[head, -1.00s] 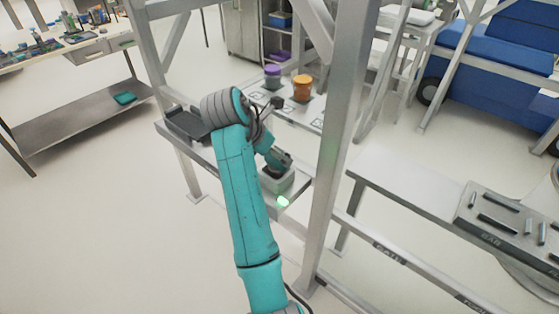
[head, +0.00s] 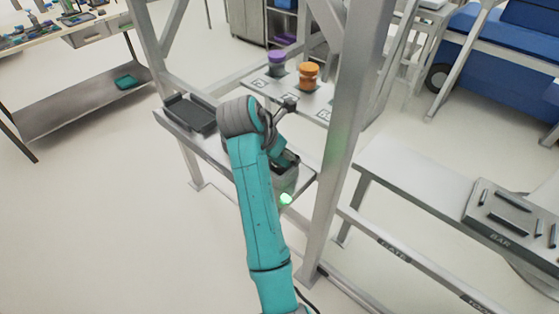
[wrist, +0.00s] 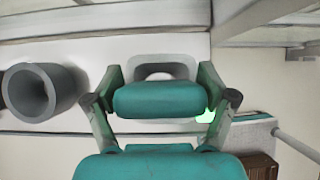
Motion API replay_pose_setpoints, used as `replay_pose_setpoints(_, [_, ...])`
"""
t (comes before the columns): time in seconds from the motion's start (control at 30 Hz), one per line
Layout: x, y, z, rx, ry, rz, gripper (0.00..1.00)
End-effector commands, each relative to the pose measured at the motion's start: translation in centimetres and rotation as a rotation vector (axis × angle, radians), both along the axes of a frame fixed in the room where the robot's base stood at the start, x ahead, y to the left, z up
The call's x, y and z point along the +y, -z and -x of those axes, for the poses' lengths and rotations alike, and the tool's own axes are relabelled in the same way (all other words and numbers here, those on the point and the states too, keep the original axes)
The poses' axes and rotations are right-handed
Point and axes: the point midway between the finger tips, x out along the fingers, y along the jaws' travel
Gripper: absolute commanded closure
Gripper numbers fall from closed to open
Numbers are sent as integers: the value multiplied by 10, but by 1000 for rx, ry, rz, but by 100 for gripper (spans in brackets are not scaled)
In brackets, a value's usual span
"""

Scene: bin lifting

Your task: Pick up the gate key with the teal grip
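A rounded teal bar, which looks like the grip of the gate key (wrist: 160,100), lies across the middle of the wrist view. My gripper (wrist: 158,80) has one finger against each end of it, so it looks shut on the grip. Behind the grip is a pale grey block (wrist: 152,67) with a rounded opening. I cannot tell whether the key still sits in it. In the head view my gripper (head: 285,160) is low over a grey block (head: 287,182) on the frame's shelf, and my arm hides much of it. The key's shaft is hidden.
A green light (head: 285,199) glows by the block. A dark tray (head: 190,114) lies on the shelf's left. Purple (head: 277,62) and orange (head: 308,75) containers stand behind. A metal post (head: 350,130) rises close on the right. A grey hollow cylinder (wrist: 42,92) is at wrist-view left.

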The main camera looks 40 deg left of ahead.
Motion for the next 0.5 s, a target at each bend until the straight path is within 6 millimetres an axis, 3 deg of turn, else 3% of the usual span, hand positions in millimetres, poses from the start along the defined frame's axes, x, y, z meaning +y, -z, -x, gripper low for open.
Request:
replay_pose_setpoints(0.17, [0, 2, 0, 2, 0, 2, 63])
replay_pose_setpoints(0.2, [0, 2, 0, 2, 0, 2, 70])
replay_pose_setpoints(0.47, [-1, -1, 0, 2, 1, 3, 71])
replay_pose_setpoints(0.5, [0, -5, 0, 2, 1, 2, 79])
